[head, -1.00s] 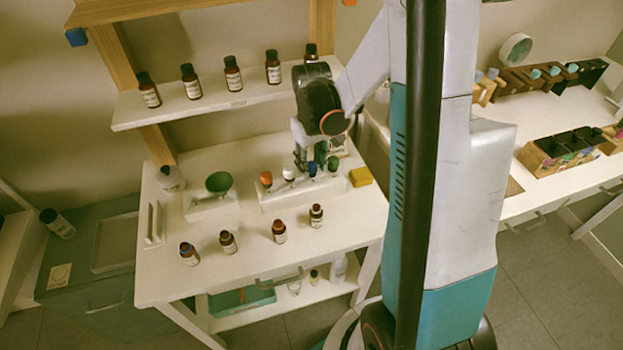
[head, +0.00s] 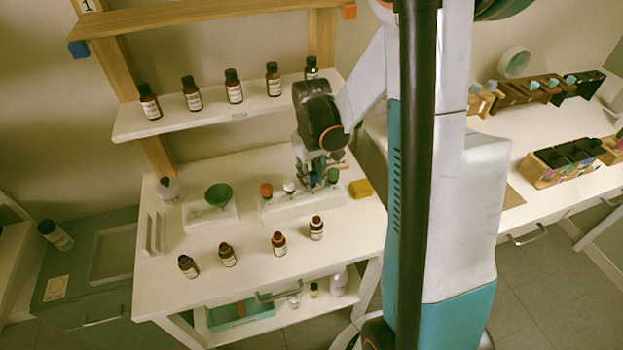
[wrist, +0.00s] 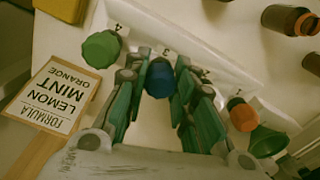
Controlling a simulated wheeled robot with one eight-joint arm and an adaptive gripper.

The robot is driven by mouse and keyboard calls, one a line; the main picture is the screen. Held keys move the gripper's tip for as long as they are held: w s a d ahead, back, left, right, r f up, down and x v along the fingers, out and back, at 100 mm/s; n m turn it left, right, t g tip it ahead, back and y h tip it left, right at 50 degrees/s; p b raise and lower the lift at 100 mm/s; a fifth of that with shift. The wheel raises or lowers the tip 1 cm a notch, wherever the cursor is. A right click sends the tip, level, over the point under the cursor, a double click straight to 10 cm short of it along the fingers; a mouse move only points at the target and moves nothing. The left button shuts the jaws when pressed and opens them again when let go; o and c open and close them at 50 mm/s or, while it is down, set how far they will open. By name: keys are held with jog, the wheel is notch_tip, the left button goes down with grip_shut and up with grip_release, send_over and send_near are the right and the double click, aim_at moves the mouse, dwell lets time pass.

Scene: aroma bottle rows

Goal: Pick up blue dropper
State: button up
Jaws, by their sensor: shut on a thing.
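The blue dropper (wrist: 160,82) has a blue bulb and sits between my gripper's fingers in the wrist view. My gripper (wrist: 158,100) is shut on it. In the head view my gripper (head: 312,166) is over the white dropper rack (head: 283,212), and the blue dropper (head: 312,179) is partly hidden by the fingers. The dropper's lower part is hidden, so I cannot tell whether it is clear of its slot. The green dropper (head: 333,176) stands to its right; the white dropper (head: 289,186) and orange dropper (head: 266,190) stand to its left.
A green funnel (head: 218,194) stands left of the rack and a yellow block (head: 360,188) right of it. Several brown bottles, such as this one (head: 279,243), stand in front. More line the shelf (head: 200,121) above. A formula card (wrist: 55,95) is close to my gripper.

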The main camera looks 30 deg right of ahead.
notch_tip(320, 180, up, 20)
jog(key=p, duration=0.6)
jog(key=shift+f, duration=0.25)
